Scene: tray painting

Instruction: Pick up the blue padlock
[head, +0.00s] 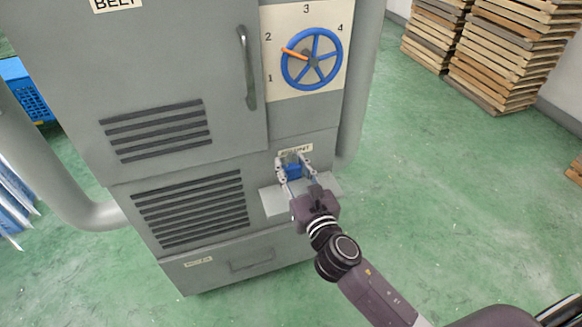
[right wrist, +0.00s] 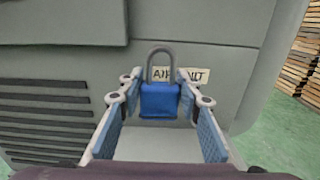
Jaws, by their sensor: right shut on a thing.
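The blue padlock (head: 293,170) is at the small ledge on the front of the grey cabinet, below a label. In the right wrist view the padlock (right wrist: 160,100) is upright, its grey shackle pointing up in front of the label. My right gripper (head: 294,163) reaches it from the front, and its fingers (right wrist: 160,97) are shut on the two sides of the padlock's body. I cannot tell whether the padlock's underside touches the ledge. My left gripper is not in view.
The grey ledge (head: 272,201) juts out under my right gripper. The cabinet (head: 190,80) has a vertical handle (head: 246,68) and a blue handwheel (head: 312,58) above. Stacked wooden trays (head: 510,55) stand at the upper right.

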